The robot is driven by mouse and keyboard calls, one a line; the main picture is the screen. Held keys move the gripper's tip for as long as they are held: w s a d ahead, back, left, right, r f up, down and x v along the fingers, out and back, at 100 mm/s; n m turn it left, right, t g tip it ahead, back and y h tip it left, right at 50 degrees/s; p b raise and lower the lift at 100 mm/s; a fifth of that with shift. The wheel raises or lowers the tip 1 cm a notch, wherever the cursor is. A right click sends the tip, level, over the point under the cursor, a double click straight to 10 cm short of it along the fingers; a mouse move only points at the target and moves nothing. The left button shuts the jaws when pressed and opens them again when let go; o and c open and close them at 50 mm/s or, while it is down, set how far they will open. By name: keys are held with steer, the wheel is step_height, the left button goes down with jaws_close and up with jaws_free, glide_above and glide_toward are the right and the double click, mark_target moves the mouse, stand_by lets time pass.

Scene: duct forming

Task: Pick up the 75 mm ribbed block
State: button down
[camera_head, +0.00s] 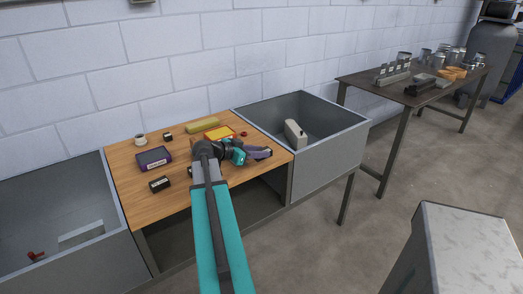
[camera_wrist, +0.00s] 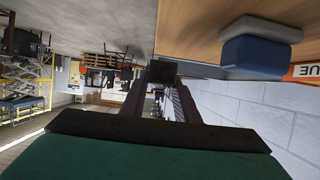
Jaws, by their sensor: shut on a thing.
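My gripper (camera_head: 262,153) is over the right end of the wooden bench top, near the edge of the right-hand bin. In the wrist view its jaws (camera_wrist: 160,100) are shut on a small dark piece (camera_wrist: 163,70). Most of that piece is hidden, and I cannot make out ribs or its length. In the body camera view a purple-grey shape shows at the gripper's end. I cannot clearly tell jaw from held piece there. No other block in view shows clear ribs.
On the wooden bench (camera_head: 125,175) are a purple labelled block (camera_head: 153,158), a black block (camera_head: 160,184), a white ring (camera_head: 140,140), an olive bar (camera_head: 202,125) and a yellow-red box (camera_head: 220,133). Grey bins (camera_head: 335,150) flank it; the right one holds a beige block (camera_head: 296,134).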

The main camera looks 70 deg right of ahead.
steer(key=a, duration=0.2)
steer(key=s+a, duration=0.1)
steer(key=a, duration=0.1)
steer(key=a+b, duration=0.1)
steer(key=shift+s+a+r, duration=0.15)
steer(key=shift+a+r, duration=0.2)
steer(key=shift+a, duration=0.05)
